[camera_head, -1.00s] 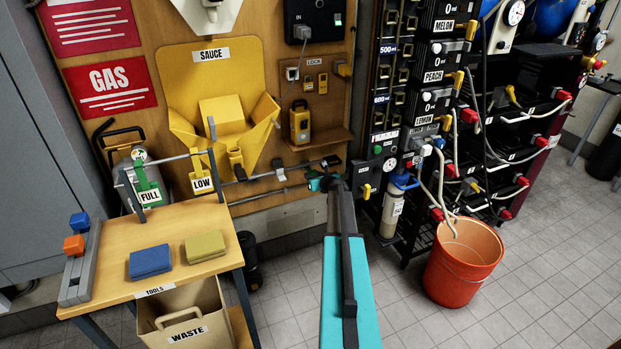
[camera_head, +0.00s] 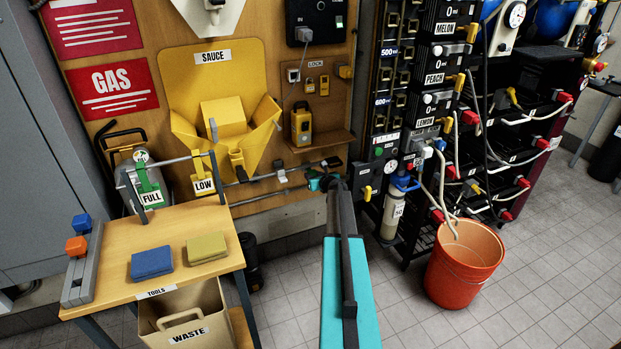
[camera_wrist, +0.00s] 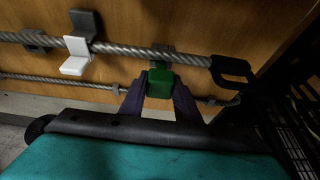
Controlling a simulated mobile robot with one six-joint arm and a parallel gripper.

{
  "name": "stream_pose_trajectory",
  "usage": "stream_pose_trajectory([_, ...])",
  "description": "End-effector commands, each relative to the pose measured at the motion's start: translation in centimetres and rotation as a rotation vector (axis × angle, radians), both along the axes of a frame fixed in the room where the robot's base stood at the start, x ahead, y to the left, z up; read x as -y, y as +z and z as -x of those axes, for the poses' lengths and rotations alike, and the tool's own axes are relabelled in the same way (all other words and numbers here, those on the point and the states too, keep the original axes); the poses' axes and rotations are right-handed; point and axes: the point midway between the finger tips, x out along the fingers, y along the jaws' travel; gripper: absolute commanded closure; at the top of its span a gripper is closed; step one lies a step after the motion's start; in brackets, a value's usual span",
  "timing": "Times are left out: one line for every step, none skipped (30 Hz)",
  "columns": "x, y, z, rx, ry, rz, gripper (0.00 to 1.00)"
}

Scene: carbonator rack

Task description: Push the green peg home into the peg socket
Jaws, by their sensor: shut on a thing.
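In the wrist view the green peg (camera_wrist: 160,83) sits between the two dark fingers of my gripper (camera_wrist: 160,90), which is shut on it. The peg's far end is up against, or just in front of, a dark fitting (camera_wrist: 160,60) at the steel cable on the wooden board. I cannot tell whether this fitting is the peg socket, or how deep the peg sits. In the head view my gripper (camera_head: 318,182) is low at the board, left of the dispenser rack, and my own arm hides the peg.
A steel cable (camera_wrist: 130,49) runs across the board, with a white hook (camera_wrist: 75,55) to the left and a black loop (camera_wrist: 232,70) to the right. The bench (camera_head: 190,275) stands at left. A red bucket (camera_head: 463,270) stands on the floor at right.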

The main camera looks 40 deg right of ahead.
Motion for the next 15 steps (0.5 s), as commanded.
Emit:
stream_pose_trajectory([0.04,0.01,-0.09,0.0,0.0,0.0,0.92])
stream_pose_trajectory([0.05,0.02,-0.13,0.0,0.0,0.0,0.92])
stream_pose_trajectory([0.07,0.02,-0.18,0.0,0.0,0.0,0.92])
stream_pose_trajectory([0.09,0.01,-0.21,0.0,0.0,0.0,0.92])
stream_pose_trajectory([0.1,0.02,-0.25,0.0,0.0,0.0,0.92])
stream_pose_trajectory([0.12,0.02,-0.3,0.0,0.0,0.0,0.92])
stream_pose_trajectory([0.14,0.01,-0.33,0.0,0.0,0.0,0.92])
stream_pose_trajectory([0.15,0.02,-0.37,0.0,0.0,0.0,0.92])
stream_pose_trajectory([0.17,0.02,-0.42,0.0,0.0,0.0,0.92])
stream_pose_trajectory([0.19,0.01,-0.46,0.0,0.0,0.0,0.92])
stream_pose_trajectory([0.2,0.02,-0.49,0.0,0.0,0.0,0.92])
stream_pose_trajectory([0.22,0.01,-0.53,0.0,0.0,0.0,0.92])
stream_pose_trajectory([0.24,0.01,-0.58,0.0,0.0,0.0,0.92])
stream_pose_trajectory([0.25,0.02,-0.61,0.0,0.0,0.0,0.92])
stream_pose_trajectory([0.27,0.02,-0.66,0.0,0.0,0.0,0.92])
